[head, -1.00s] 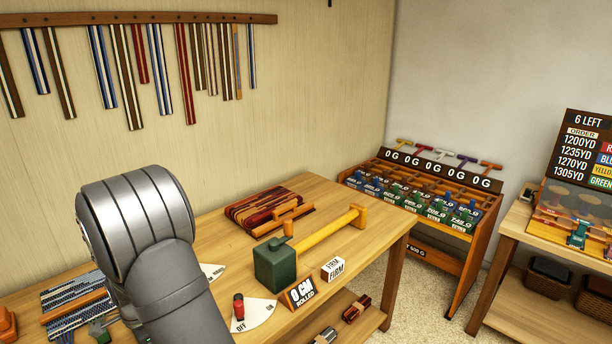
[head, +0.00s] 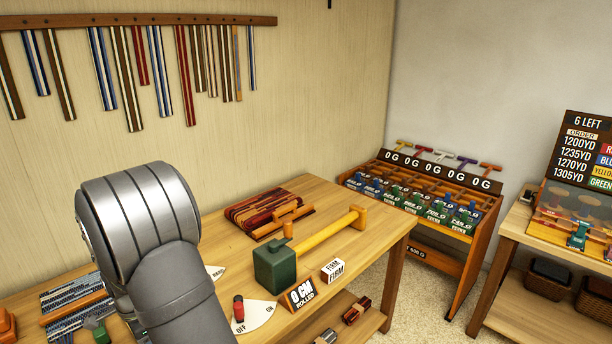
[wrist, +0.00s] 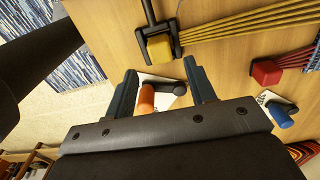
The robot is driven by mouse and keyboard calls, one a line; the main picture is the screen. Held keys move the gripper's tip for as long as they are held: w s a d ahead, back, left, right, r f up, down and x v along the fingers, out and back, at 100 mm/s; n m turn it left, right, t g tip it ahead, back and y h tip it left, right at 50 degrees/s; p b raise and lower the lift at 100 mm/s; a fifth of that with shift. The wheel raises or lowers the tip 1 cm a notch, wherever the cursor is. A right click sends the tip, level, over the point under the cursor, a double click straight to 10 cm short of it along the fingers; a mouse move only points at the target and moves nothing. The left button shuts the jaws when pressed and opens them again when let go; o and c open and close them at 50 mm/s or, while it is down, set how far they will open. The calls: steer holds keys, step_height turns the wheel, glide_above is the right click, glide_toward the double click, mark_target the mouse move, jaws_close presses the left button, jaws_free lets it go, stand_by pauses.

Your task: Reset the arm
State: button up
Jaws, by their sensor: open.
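My gripper (wrist: 160,68) is in the wrist view with its two dark fingers spread apart. An orange knob (wrist: 147,98) with a dark lever on a white plate shows between the fingers. No object is clearly gripped, and I cannot tell whether a finger touches the knob. In the head view my grey arm covers the left part of the wooden workbench (head: 232,230), and the gripper itself is hidden.
A yellow block (wrist: 159,48), a red block (wrist: 266,72) and a blue knob (wrist: 281,117) lie near the gripper. On the bench stand a green block (head: 274,268), a yellow roller (head: 325,232) and a red switch (head: 238,308). A weight rack (head: 425,200) stands to the right.

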step_height(320, 180, up, 6)
step_height(320, 180, down, 12)
steer(key=shift+f, duration=0.2)
step_height(320, 180, up, 4)
steer(key=shift+f, duration=0.1)
steer(key=w+d+r, duration=0.4)
steer(key=d+r, duration=0.3)
steer(key=d, duration=0.4)
steer(key=w+a, duration=1.1)
steer(key=a, duration=0.1)
steer(key=a+f, duration=0.2)
steer(key=a, duration=0.1)
steer(key=s+a+f, duration=0.1)
steer(key=a+f, duration=0.1)
steer(key=a, duration=0.2)
steer(key=s+a+f, duration=0.1)
steer(key=a+f, duration=0.2)
steer(key=a, duration=0.1)
steer(key=shift+s+a, duration=0.1)
steer(key=shift+s, duration=0.15)
